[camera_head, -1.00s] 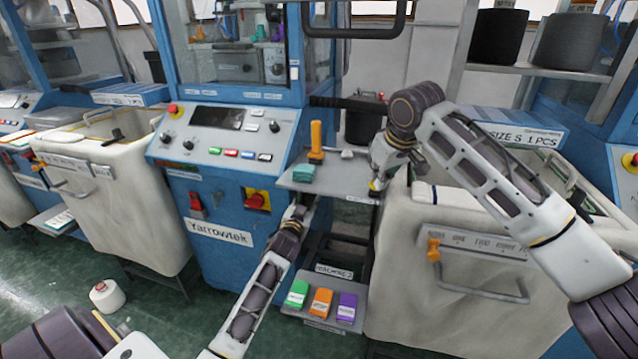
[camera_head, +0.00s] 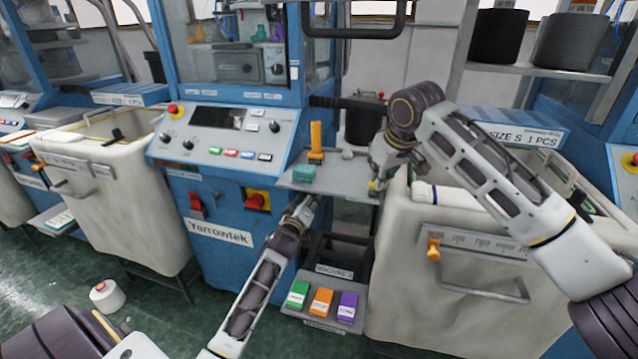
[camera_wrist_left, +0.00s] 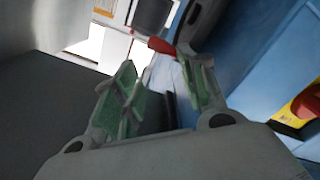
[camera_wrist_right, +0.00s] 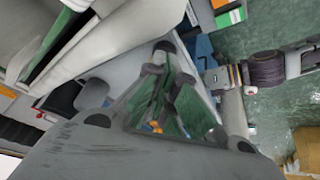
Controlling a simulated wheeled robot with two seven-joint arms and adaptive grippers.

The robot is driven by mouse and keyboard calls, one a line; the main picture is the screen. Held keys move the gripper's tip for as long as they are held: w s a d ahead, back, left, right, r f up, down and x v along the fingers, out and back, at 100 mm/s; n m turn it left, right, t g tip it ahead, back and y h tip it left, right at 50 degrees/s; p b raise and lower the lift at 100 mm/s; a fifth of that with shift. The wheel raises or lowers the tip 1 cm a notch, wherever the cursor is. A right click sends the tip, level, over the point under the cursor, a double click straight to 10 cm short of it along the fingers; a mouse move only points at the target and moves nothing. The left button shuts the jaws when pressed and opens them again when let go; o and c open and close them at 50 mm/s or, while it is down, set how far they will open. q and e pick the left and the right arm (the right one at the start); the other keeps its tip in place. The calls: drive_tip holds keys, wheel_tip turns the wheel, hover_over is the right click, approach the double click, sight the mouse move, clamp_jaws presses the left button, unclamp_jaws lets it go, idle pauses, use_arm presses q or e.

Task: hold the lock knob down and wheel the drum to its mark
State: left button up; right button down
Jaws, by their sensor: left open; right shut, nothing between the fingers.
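My left gripper (camera_head: 303,208) is low at the machine's right side, just under the front edge of the grey shelf. In the left wrist view its green-padded fingers (camera_wrist_left: 160,88) stand apart with nothing between them. A red knob-like end (camera_wrist_left: 160,45) shows beyond the fingertips; I cannot tell for certain that it is the lock knob. My right gripper (camera_head: 376,186) points down at the shelf's right end, by the cream bin. In the right wrist view its fingers (camera_wrist_right: 163,55) are closed together, empty. I cannot clearly pick out the drum or its mark.
The grey shelf (camera_head: 335,183) bears an orange upright piece (camera_head: 316,140) and a teal block (camera_head: 303,173). Cream bins (camera_head: 115,200) stand on both sides. A tray (camera_head: 320,322) with green, orange and purple boxes lies below. A yarn cone (camera_head: 107,295) is on the floor.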

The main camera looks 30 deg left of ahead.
use_arm(q)
drive_tip(key=n, duration=0.9)
drive_tip(key=shift+d+f+n, duration=0.1)
drive_tip(key=shift+f+n, duration=0.1)
drive_tip(key=shift+n, duration=0.2)
drive_tip(key=shift+w, duration=0.2)
drive_tip(key=shift+x, duration=5.8)
drive_tip(key=shift+c, duration=0.4)
clamp_jaws()
